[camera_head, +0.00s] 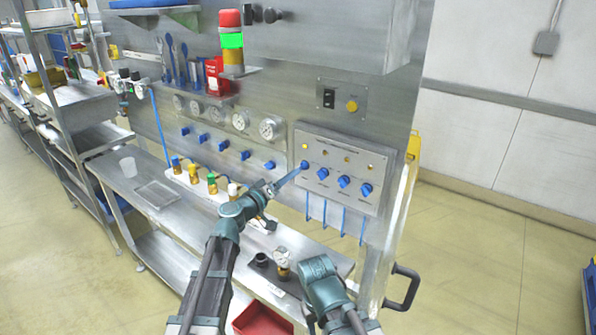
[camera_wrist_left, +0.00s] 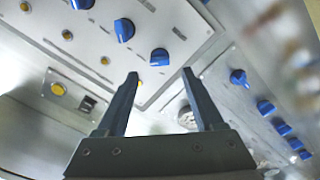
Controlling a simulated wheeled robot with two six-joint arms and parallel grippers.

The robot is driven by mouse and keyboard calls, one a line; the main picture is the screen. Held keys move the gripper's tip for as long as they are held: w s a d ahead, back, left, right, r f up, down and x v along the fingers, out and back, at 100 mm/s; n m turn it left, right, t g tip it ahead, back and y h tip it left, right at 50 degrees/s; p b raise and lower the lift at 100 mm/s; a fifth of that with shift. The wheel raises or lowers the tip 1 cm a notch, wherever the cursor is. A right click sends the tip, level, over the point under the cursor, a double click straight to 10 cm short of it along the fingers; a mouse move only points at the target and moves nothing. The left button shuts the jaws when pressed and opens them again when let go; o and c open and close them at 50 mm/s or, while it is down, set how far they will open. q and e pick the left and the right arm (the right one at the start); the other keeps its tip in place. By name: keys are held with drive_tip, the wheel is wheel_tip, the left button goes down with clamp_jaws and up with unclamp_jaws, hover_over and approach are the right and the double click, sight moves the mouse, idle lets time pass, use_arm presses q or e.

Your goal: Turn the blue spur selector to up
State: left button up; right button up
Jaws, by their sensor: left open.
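Several blue selectors sit in a row on a grey panel (camera_head: 340,160), each below a small yellow lamp. The labels are too small to read, so I cannot tell which one is the spur selector. My left gripper (camera_head: 292,176) is open, with its fingers at the leftmost blue selector (camera_head: 304,165). In the left wrist view that selector (camera_wrist_left: 160,55) shows just beyond and between the open fingertips (camera_wrist_left: 158,73). Contact cannot be made out. Another blue selector (camera_wrist_left: 124,29) is beside it. My right arm is low in the head view; its fingers cannot be made out.
Round gauges (camera_head: 268,128) and another row of blue knobs (camera_head: 245,155) are left of the panel. Blue rods (camera_head: 324,212) hang below it. A steel bench (camera_head: 140,190) carries a cup and colored valves. A red bin (camera_head: 262,318) stands low in front.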

sight(302, 167)
use_arm(q)
drive_tip(key=x, duration=0.5)
drive_tip(key=shift+w+d, duration=0.3)
clamp_jaws()
